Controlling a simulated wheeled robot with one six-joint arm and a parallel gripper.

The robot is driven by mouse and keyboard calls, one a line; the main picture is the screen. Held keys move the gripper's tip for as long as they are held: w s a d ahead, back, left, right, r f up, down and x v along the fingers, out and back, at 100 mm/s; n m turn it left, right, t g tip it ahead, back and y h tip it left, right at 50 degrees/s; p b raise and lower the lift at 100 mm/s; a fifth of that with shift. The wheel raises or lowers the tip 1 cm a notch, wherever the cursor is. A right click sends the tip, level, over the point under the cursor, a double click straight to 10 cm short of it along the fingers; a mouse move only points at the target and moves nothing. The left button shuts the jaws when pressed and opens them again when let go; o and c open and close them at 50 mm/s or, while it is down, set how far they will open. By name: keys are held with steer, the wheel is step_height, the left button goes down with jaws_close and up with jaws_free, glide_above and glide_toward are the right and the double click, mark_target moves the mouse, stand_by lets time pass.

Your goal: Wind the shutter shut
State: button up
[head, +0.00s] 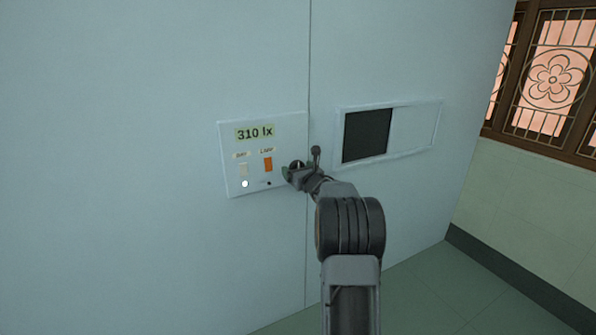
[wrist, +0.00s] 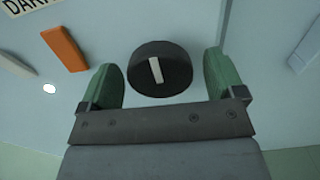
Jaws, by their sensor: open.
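A round black knob (wrist: 160,72) with a white pointer mark shows in the wrist view, between the green pads of my gripper (wrist: 159,66). The jaws are open, with a gap visible on both sides of the knob. In the head view my gripper (head: 297,172) is at the right edge of the control panel (head: 234,182) and mostly hides the knob. The shutter window (head: 367,135) is to the right; its left part is dark and its right part is covered by a pale slide (head: 415,125).
The panel has a green display (head: 254,133) reading 310 lx, an orange switch (head: 267,164), a pale switch (head: 243,170) and a white lit spot (head: 245,184). A latticed window (head: 555,75) is at the far right. Green floor (head: 420,290) is open at lower right.

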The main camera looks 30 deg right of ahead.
steer(key=c, duration=0.9)
